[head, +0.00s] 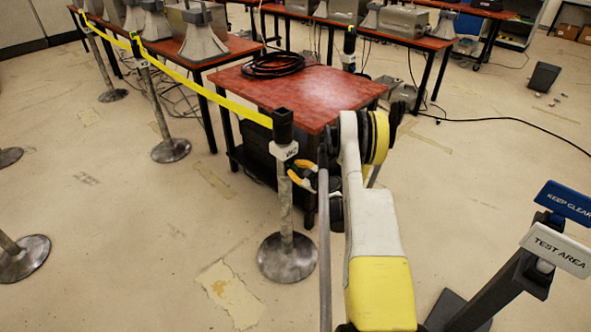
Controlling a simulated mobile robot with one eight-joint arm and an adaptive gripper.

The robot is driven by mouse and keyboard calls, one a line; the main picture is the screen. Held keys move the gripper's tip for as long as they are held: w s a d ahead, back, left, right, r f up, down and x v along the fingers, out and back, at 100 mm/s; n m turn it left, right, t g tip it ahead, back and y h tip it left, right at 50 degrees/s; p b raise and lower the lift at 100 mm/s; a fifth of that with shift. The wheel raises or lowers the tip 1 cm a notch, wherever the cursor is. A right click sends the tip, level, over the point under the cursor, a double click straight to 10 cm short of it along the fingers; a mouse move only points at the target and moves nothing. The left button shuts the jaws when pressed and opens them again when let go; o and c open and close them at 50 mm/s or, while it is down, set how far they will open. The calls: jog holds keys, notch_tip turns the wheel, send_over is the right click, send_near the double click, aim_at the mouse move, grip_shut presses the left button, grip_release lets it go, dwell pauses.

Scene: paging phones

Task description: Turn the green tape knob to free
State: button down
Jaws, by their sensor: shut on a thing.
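A grey barrier post (286,215) stands on a round base just left of my arm. It has a black top (283,125), a white collar with a small dark label (284,152), and yellow tape (225,100) running from its top to the posts behind. My gripper (292,173), with orange and black fingers, reaches this post from the right, just below the collar. It is shut on a small part at the post; the fingers hide that part. I see no green knob, and the knob's setting cannot be read.
A red table (300,90) with a coiled black cable (279,65) stands behind the post. A second tape post (155,100) stands back left. Signs reading KEEP CLEAR (566,203) and TEST AREA (556,250) stand at right.

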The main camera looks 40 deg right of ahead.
aim_at(292, 147)
jog(key=shift+n+h, duration=0.3)
jog(key=shift+n, duration=0.1)
dwell(0.3)
jog(key=c, duration=1.5)
grip_release()
notch_tip(292, 147, up, 10)
